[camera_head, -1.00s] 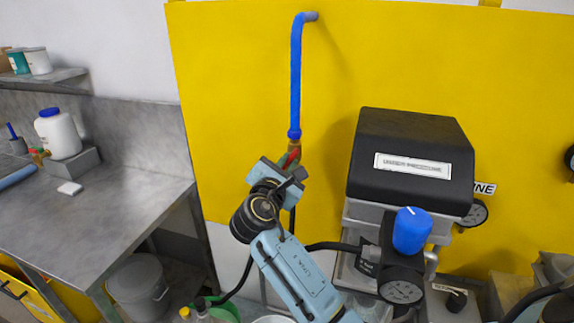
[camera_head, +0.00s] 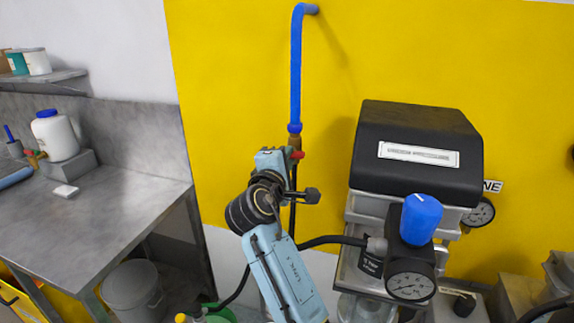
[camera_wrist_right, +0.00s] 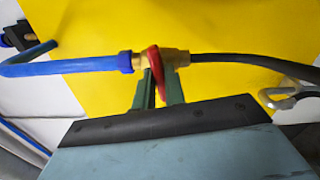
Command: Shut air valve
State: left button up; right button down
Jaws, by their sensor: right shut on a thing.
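The air valve is a brass fitting (camera_head: 295,142) below the blue pipe (camera_head: 296,80) on the yellow panel. Its red handle (camera_head: 298,155) points out to the right, across the pipe line. In the right wrist view the red handle (camera_wrist_right: 155,60) lies across the brass body (camera_wrist_right: 176,57), between the blue pipe (camera_wrist_right: 70,66) and a black hose (camera_wrist_right: 240,60). My right gripper (camera_wrist_right: 158,78) is shut on the red handle, with a green finger on each side. In the head view the gripper (camera_head: 284,156) partly hides the valve. My left gripper is not in view.
To the right are a black-covered machine (camera_head: 415,150), a blue-knobbed regulator (camera_head: 420,218) and a gauge (camera_head: 410,285). A black hose (camera_head: 330,240) runs close by my right arm. A steel bench (camera_head: 100,220) stands left. The yellow panel left of the pipe is clear.

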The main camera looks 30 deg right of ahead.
jog(key=shift+f+m+b, duration=0.1)
jog(key=shift+m+b, duration=0.35)
jog(key=shift+m, duration=0.45)
jog(key=c, duration=1.5)
grip_release()
jog(key=shift+o, duration=0.2)
jog(key=shift+a, duration=0.1)
jog(key=b+v, duration=0.3)
jog(key=v, duration=1)
jog(key=shift+s+a, duration=0.1)
